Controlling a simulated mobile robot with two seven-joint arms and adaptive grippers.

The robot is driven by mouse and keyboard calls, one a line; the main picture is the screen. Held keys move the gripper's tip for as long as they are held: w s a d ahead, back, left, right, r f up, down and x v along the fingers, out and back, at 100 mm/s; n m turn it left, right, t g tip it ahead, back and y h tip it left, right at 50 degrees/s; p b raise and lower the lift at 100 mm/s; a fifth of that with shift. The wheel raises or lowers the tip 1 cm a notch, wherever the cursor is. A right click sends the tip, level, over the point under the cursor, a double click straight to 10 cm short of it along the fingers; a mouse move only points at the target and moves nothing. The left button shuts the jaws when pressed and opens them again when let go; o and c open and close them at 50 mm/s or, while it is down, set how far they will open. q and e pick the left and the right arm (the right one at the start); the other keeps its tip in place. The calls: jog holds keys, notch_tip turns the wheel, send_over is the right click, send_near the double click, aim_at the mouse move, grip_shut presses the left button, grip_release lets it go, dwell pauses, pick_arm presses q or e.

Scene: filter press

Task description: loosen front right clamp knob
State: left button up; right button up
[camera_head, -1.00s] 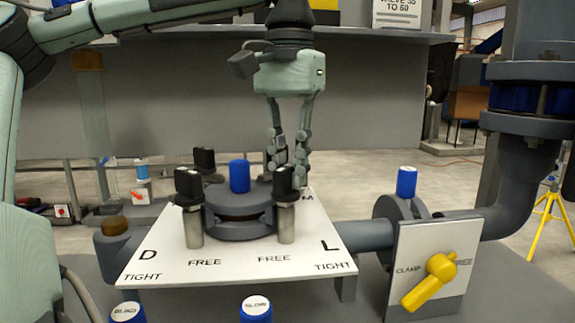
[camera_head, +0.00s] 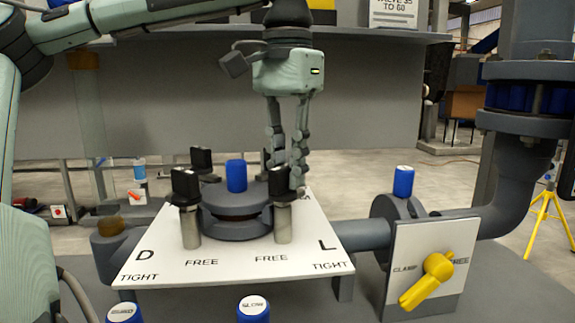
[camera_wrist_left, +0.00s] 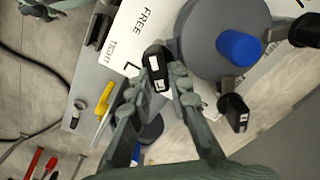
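The front right clamp knob (camera_head: 280,183) is a black handle on a grey metal post, at the FREE label beside the letter L on the white plate (camera_head: 170,265). My left gripper (camera_head: 286,172) points down at this knob from above and behind. In the left wrist view the knob (camera_wrist_left: 155,66) lies between the fingertips of the left gripper (camera_wrist_left: 161,74), nearer the left finger; a gap shows on the right finger's side. The fingers look open, and I cannot tell whether either touches the knob. My right gripper is not in view.
The front left knob (camera_head: 186,186), rear left knob (camera_head: 202,158) and blue-capped round lid (camera_head: 232,222) stand close by. The rear right knob (camera_wrist_left: 233,112) is near the right finger. A yellow clamp lever (camera_head: 428,281) and a pipe stand to the right.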

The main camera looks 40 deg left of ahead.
pick_arm(q)
jog(key=o, duration=0.3)
notch_tip(320, 180, up, 12)
dwell(0.6)
dwell(0.5)
